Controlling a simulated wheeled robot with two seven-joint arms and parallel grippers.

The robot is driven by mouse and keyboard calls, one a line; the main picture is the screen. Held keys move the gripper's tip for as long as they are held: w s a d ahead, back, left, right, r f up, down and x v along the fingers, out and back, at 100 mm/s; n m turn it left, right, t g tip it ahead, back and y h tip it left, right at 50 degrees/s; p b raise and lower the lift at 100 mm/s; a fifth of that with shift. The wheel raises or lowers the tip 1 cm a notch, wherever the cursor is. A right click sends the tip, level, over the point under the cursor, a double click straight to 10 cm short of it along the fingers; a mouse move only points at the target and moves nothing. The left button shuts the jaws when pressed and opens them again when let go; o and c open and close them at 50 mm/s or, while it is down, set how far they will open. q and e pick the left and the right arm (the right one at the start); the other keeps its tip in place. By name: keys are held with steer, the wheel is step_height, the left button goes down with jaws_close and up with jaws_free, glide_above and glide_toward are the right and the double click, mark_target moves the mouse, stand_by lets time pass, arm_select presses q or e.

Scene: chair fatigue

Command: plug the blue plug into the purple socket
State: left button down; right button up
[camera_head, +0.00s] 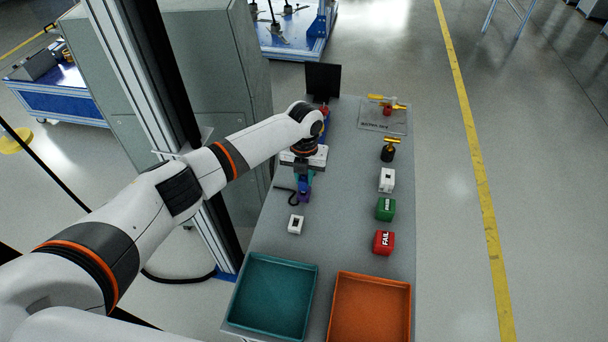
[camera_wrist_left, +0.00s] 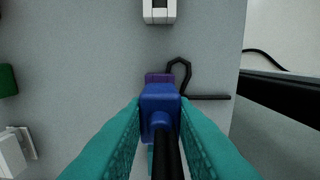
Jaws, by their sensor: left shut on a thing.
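My left gripper (camera_head: 304,174) points down over the table and is shut on the blue plug (camera_head: 303,184). In the left wrist view, its teal fingers (camera_wrist_left: 160,110) clasp the sides of the blue plug (camera_wrist_left: 160,92), and a thick black cable runs back from the plug. The purple socket (camera_head: 304,198) lies just in front of the plug. In the left wrist view, only the top edge of the purple socket (camera_wrist_left: 158,77) shows past the plug. The two look in line and close together; how deep the plug sits is hidden. My right gripper is not in view.
A small white block (camera_head: 296,225) lies nearer than the socket. A green box (camera_head: 385,209), a red FAIL box (camera_head: 384,242) and a white switch box (camera_head: 387,180) line the right side. Teal (camera_head: 272,296) and orange (camera_head: 370,308) trays stand in front. The table's middle is clear.

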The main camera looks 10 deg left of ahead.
mark_target(304, 177)
arm_select(q)
steer(key=shift+f+b, duration=0.75)
steer(key=shift+f, duration=0.25)
steer(key=c, duration=1.1)
jaws_free()
steer(key=shift+c, duration=0.2)
steer(key=shift+r, duration=0.15)
step_height(304, 177, up, 12)
steer(key=b, duration=0.1)
